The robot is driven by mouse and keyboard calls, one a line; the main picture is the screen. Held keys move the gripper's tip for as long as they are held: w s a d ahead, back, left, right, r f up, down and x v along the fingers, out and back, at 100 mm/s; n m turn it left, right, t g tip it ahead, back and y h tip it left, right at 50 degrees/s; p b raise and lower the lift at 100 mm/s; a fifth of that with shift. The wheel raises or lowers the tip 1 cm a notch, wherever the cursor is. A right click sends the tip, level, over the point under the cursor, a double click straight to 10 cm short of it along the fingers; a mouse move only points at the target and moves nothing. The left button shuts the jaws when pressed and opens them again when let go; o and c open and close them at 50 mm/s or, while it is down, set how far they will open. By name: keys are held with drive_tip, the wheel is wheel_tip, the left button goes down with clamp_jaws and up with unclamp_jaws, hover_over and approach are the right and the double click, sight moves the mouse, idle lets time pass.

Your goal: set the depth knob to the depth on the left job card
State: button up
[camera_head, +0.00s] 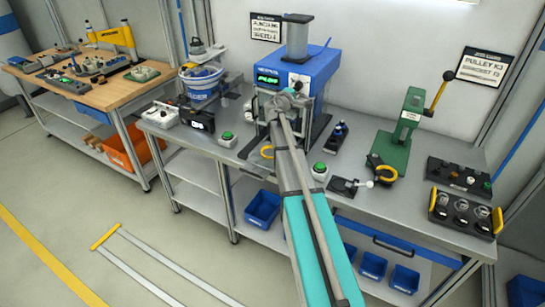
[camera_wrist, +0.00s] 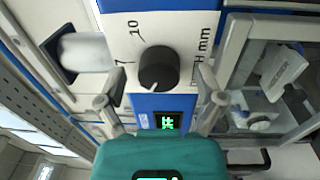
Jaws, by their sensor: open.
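The dark round depth knob (camera_wrist: 158,68) sits on a white plate in the wrist view. The plate shows "7", "10" and part of a label ending "H mm". A pale pointer mark shows at the knob's lower edge, in this picture. My gripper (camera_wrist: 161,100) is open, its fingers apart below and either side of the knob, not gripping it. In the head view my gripper (camera_head: 287,98) is at the front of the blue press (camera_head: 318,72). The left job card (camera_head: 266,27) hangs on the wall behind the press; its small lines are too blurred to read.
A green display (camera_wrist: 166,122) is below the knob in the wrist view. A right job card (camera_head: 480,66) hangs above the green hand press (camera_head: 402,130). A blue bucket (camera_head: 201,88) and green-button boxes stand near the press on the grey bench.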

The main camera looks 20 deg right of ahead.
drive_tip(key=m, duration=1)
drive_tip(key=shift+g, duration=0.4)
drive_tip(key=m, duration=0.4)
drive_tip(key=shift+m+p, duration=0.4)
drive_tip(key=m, duration=0.4)
drive_tip(key=shift+m+g, duration=0.3)
drive_tip(key=shift+m, duration=0.1)
drive_tip(key=v, duration=1.4)
drive_tip(key=s+a+f+n+g+y+p, duration=0.1)
drive_tip(key=s+a+f+n+g+y, duration=0.1)
drive_tip(key=s+f, duration=0.4)
drive_tip(key=s+a+f+n+g+y+p, duration=0.1)
drive_tip(key=s+a+f+n+g+y, duration=0.1)
drive_tip(key=s+a+f+g+y, duration=0.2)
drive_tip(key=shift+s+a+f+y, duration=0.3)
drive_tip(key=shift+s+a+f, duration=0.85)
drive_tip(key=shift+s, duration=0.95)
drive_tip(key=shift+a+r, duration=0.15)
drive_tip(key=shift+a, duration=0.1)
